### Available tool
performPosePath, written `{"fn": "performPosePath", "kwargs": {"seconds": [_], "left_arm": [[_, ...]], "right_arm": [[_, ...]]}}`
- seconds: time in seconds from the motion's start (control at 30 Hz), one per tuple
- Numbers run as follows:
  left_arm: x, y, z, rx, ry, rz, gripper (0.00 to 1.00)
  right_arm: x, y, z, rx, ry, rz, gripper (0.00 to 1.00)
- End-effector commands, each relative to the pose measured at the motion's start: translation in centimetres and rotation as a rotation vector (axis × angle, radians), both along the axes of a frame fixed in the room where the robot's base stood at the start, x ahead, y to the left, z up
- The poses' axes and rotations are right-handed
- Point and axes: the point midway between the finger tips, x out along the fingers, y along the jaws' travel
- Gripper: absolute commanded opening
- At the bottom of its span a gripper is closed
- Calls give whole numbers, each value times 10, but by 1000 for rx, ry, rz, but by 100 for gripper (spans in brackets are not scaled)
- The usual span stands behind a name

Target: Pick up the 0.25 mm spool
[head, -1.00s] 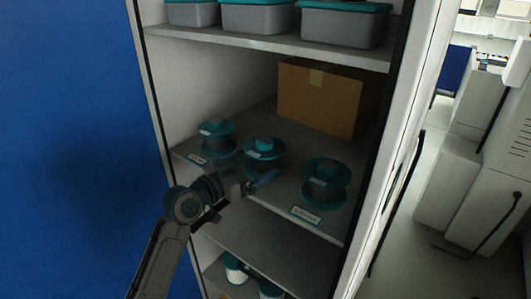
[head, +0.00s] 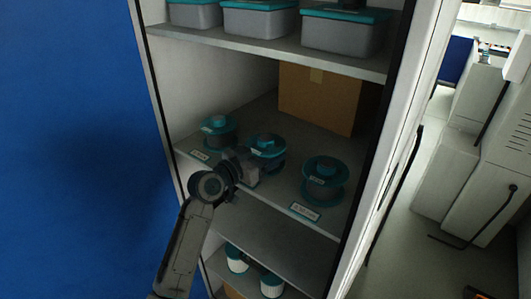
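Three teal-rimmed spools stand in a row on the cabinet's middle shelf: a left spool (head: 218,132), a middle spool (head: 268,146) and a right spool (head: 324,182). Each has a small label, too small to read, so I cannot tell which is the 0.25 mm spool. My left gripper (head: 258,168) is at the front of the middle spool and covers its lower front. Its fingertips do not show clearly, so I cannot tell whether they are open, shut or touching the spool. My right gripper is not in view.
A cardboard box (head: 318,98) stands behind the spools. Lidded grey bins (head: 258,22) fill the shelf above. White-and-teal cylinders (head: 271,287) stand on the shelf below. A shelf label (head: 305,212) lies before the right spool. The blue panel (head: 70,150) is at left.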

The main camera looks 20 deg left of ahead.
Motion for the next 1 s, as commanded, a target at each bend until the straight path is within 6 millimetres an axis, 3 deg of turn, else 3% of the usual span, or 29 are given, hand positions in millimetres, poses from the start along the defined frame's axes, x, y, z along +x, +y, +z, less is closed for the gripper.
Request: {"fn": "performPosePath", "kwargs": {"seconds": [0.03, 0.2, 0.57, 0.93, 1.0], "left_arm": [[0, 0, 0, 0, 0, 0, 53], [0, 0, 0, 0, 0, 0, 20], [0, 0, 6, 0, -6, -1, 20], [-1, 0, 38, 1, -9, -1, 20], [-12, 2, 36, 2, -7, -1, 20]], "right_arm": [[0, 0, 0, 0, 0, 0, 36], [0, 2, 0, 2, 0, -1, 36], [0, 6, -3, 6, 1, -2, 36], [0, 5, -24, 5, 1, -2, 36], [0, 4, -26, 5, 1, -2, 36]]}}
